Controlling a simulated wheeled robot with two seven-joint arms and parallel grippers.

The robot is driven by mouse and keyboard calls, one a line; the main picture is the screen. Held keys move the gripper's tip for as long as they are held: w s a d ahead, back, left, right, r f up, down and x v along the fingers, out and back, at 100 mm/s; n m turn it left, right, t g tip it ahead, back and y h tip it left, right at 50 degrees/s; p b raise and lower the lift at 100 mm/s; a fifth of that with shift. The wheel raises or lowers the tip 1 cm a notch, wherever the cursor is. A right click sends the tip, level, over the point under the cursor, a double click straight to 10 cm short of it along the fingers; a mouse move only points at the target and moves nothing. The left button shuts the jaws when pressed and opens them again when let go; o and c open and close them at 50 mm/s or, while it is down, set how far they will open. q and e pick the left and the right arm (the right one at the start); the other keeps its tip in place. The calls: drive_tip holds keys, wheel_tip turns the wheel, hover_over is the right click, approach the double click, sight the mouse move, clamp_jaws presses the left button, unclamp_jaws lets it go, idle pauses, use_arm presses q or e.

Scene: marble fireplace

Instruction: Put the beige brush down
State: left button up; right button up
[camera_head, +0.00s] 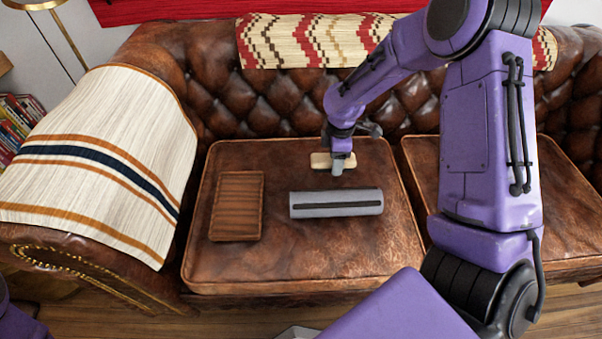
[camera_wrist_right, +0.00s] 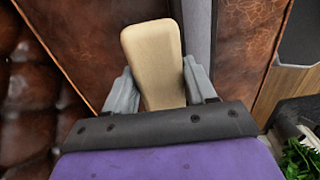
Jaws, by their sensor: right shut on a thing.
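The beige brush (camera_head: 321,160) is a small pale block over the back part of the left sofa seat cushion (camera_head: 300,262). In the right wrist view the brush (camera_wrist_right: 153,52) stands between the two grey fingers of my right gripper (camera_wrist_right: 157,85). My right gripper (camera_head: 340,163) is shut on it. I cannot tell whether the brush touches the cushion. My left gripper is not in view; only a bit of purple shows at the lower left edge.
A grey box-like object with a dark slot (camera_head: 336,203) lies on the cushion just in front of the brush. A brown ribbed wooden tray (camera_head: 237,206) lies to the left. The tufted backrest (camera_head: 205,95) rises behind. The cushion's front is clear.

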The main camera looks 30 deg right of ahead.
drive_tip(key=w+a+f+b, duration=0.1)
drive_tip(key=w+f, duration=0.3)
drive_tip(key=w, duration=0.3)
drive_tip(key=b, duration=0.2)
hover_over(302, 169)
drive_tip(key=f, duration=0.5)
drive_tip(key=shift+s+f, duration=0.25)
wheel_tip(302, 169, down, 3)
drive_tip(key=shift+w+a+r+b, duration=0.1)
drive_tip(key=shift+w+r+b, duration=0.1)
drive_tip(key=shift+b, duration=0.25)
drive_tip(key=shift+f, duration=0.35)
drive_tip(key=shift+f, duration=0.15)
drive_tip(key=o, duration=0.9)
drive_tip(key=shift+o, duration=0.2)
